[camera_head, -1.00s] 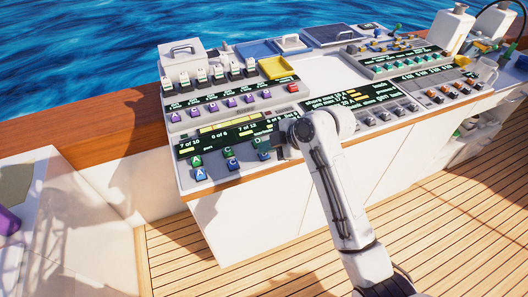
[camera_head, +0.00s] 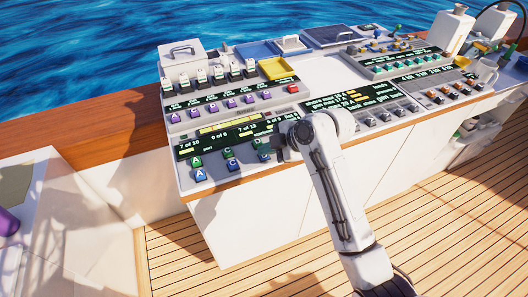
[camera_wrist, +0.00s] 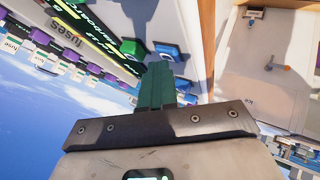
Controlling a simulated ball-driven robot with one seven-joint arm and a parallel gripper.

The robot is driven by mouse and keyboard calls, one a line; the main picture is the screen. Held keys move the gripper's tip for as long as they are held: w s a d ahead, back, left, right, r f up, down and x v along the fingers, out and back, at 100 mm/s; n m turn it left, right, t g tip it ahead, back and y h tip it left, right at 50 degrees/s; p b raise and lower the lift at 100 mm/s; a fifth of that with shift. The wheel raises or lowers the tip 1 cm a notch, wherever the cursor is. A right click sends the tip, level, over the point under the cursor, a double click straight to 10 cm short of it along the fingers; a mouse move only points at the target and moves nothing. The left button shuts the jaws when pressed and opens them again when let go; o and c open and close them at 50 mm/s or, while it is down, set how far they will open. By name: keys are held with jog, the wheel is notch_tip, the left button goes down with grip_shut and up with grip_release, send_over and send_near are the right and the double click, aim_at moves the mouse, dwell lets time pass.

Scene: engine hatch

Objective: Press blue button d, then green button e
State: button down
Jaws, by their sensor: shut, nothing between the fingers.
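Green and blue buttons stand in two rows at the console's front left. In the head view, a green button (camera_head: 262,144) and a blue button (camera_head: 263,156) sit at the right end of these rows, just left of my gripper (camera_head: 279,153). Their letters are too small to read surely. The left blue button (camera_head: 200,175) shows A. In the wrist view, my shut, empty gripper (camera_wrist: 161,66) points at the console, with a blue button (camera_wrist: 168,50) just past its tips and a green button (camera_wrist: 131,47) to the left. I cannot tell whether the tips touch the blue one.
A black display strip (camera_head: 213,137) runs behind the buttons. A row of purple buttons (camera_head: 213,106) and white switches lies farther back. My arm covers part of the front edge. Wooden deck (camera_head: 260,270) lies in front, and a white bench (camera_head: 70,230) stands at left.

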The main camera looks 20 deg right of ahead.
jog(key=shift+r+p, duration=0.8)
jog(key=shift+r, duration=0.35)
jog(key=shift+r, duration=0.1)
jog(key=shift+r+p, duration=1.95)
jog(key=shift+r, duration=0.45)
notch_tip(320, 180, up, 7)
jog(key=p, duration=0.5)
send_over(267, 157)
jog(key=shift+f, duration=0.15)
dwell(1.7)
